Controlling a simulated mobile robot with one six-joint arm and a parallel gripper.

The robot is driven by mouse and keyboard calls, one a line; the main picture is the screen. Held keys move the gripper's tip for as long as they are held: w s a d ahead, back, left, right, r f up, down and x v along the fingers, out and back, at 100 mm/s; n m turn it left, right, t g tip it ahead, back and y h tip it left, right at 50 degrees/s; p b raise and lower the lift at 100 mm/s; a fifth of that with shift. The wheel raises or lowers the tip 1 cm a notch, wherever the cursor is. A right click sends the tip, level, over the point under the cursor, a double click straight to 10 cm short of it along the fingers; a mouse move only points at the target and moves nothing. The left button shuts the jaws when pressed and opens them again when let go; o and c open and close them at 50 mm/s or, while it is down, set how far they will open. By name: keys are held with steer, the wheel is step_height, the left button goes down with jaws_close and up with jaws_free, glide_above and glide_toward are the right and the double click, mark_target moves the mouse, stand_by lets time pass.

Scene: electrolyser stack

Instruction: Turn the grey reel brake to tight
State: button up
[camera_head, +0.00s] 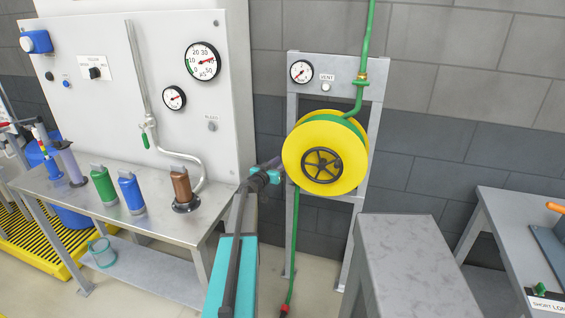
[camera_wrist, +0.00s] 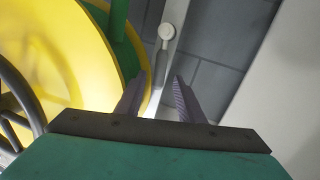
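The yellow hose reel (camera_head: 292,152) with a dark spoked handwheel (camera_head: 322,165) hangs on a grey stand; green hose is wound on it. In the wrist view, a small round light-grey piece (camera_wrist: 166,32) on a grey bar shows beyond my fingertips, beside the reel's yellow rim (camera_wrist: 60,60). It looks like the reel brake, but I cannot read its setting. I cannot make the brake out in the head view. My gripper (camera_wrist: 159,75) is open, with nothing between its fingers. In the head view, my gripper (camera_head: 276,163) is at the reel's left edge.
A gauge and vent panel (camera_head: 345,85) tops the stand. A steel bench (camera_head: 150,215) with several bottles stands left. A grey pedestal (camera_head: 398,240) is in front right, and another table (camera_head: 495,225) is far right. The green hose (camera_head: 294,250) hangs to the floor.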

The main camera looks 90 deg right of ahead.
steer(key=b+v, duration=0.1)
steer(key=v, duration=1)
steer(key=shift+a, duration=0.3)
